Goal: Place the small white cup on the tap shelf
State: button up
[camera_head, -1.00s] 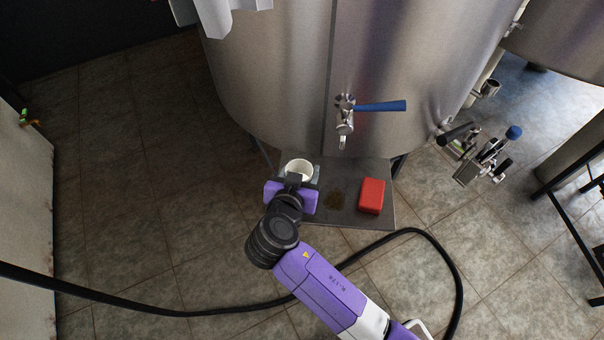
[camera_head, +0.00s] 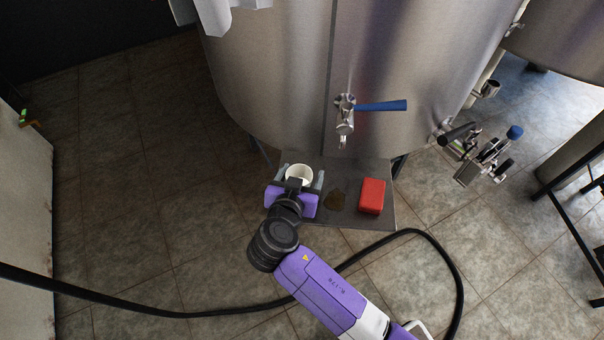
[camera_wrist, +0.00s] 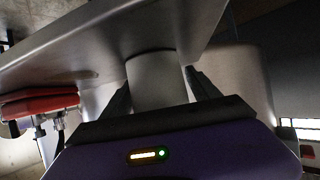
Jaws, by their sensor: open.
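The small white cup (camera_head: 299,174) stands on the left part of the grey tap shelf (camera_head: 362,220), below the tank. The cup also shows in the wrist view (camera_wrist: 156,80), with its base against the shelf surface (camera_wrist: 100,45). My gripper (camera_head: 301,178) is open, with one finger on each side of the cup. In the wrist view the fingers (camera_wrist: 158,88) stand apart from the cup wall, with a visible gap on the right. The cup's near side is partly hidden by my gripper in the head view.
A tap (camera_head: 345,118) with a blue handle (camera_head: 381,106) hangs above the shelf. A black hose (camera_head: 150,309) crosses the tiled floor.

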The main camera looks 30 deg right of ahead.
jog(key=v, duration=1.2)
jog(key=shift+a+r, duration=0.1)
jog(key=w+a+n+t+y, duration=0.1)
jog(key=w+a+r+n+y, duration=0.1)
jog(key=a+n, duration=0.1)
jog(key=shift+w+a+t, duration=0.3)
jog(key=shift+w+t, duration=0.1)
jog(key=s+a+r+n+t+y+p, duration=0.1)
jog(key=s+a+n+t+y+p, duration=0.15)
jog(key=s+a+n+y, duration=0.45)
jog(key=s+d+r+p, duration=0.1)
jog(key=s+d+r, duration=0.2)
jog(key=s+d, duration=0.2)
jog(key=s+d+r+m+p, duration=0.1)
jog(key=s+d+r, duration=0.3)
jog(key=s, duration=0.6)
jog(key=s+d+r+p, duration=0.1)
jog(key=s+d+r, duration=0.3)
jog(key=s+d, duration=0.4)
jog(key=shift+d+m+t+h+p, duration=0.2)
jog(key=shift+m+t+h+p, duration=0.1)
jog(key=shift+m+t, duration=0.15)
